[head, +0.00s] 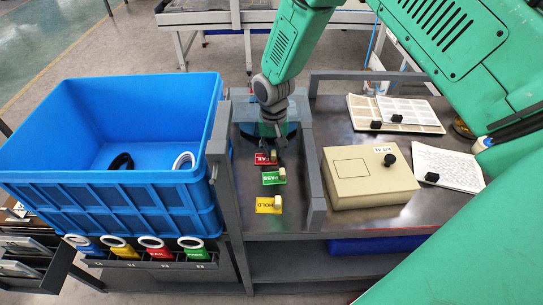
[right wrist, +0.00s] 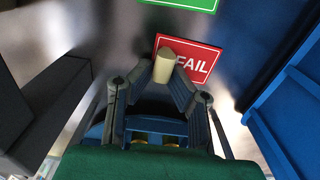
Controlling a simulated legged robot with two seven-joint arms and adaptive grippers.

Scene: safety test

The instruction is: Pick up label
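A red FAIL label (head: 261,158) with a cream knob lies on the table at the back of a row of labels. It also shows in the right wrist view (right wrist: 198,65), with its knob (right wrist: 164,66) between my fingertips. My right gripper (head: 274,150) points down at it, and its fingers (right wrist: 165,76) appear closed around the knob, close against both sides. The label looks flat; I cannot tell whether it touches the table. A green PASS label (head: 270,178) and a yellow HOLD label (head: 267,204) lie in front. My left gripper is not in view.
A blue crate (head: 110,183) with two rings inside stands left, above a rack of coloured ring tags (head: 153,247). Grey rails flank the labels. Right are a beige box (head: 352,194) with a black knob and paper sheets (head: 448,165) under black weights.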

